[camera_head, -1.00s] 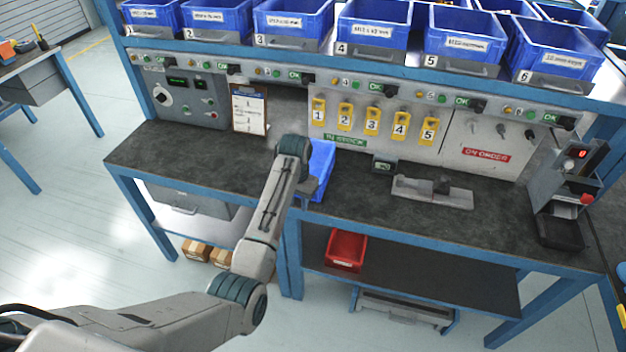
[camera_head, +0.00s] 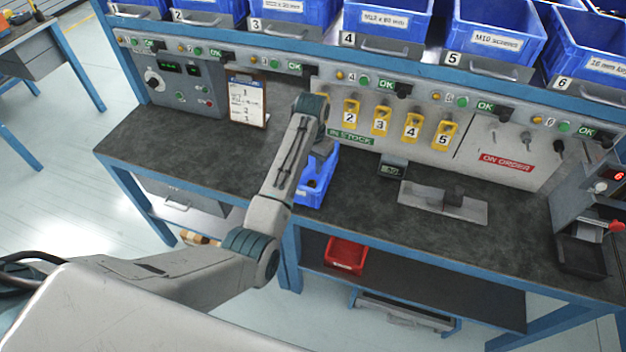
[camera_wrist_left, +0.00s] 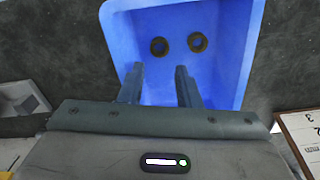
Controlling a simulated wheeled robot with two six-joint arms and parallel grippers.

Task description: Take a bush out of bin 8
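A small blue bin (camera_head: 311,199) stands on the dark bench top, partly behind my left arm; I cannot read a number on it. In the left wrist view the same blue bin (camera_wrist_left: 228,70) shows from above. Two dark rings, which look like bushes, lie apart on its floor: one on the left (camera_wrist_left: 159,46) and one on the right (camera_wrist_left: 198,42). My left gripper (camera_wrist_left: 159,82) is open and empty. Its fingers point over the bin's near part, short of the rings in the picture. My right gripper is not in view.
Numbered blue bins (camera_head: 385,22) line the shelf above. Yellow tags (camera_head: 381,121) hang on the back panel. A clipboard (camera_head: 247,103) leans behind the bench. A grey fixture (camera_head: 443,202) and a red-handled machine (camera_head: 590,225) stand right. A red bin (camera_head: 345,256) is below.

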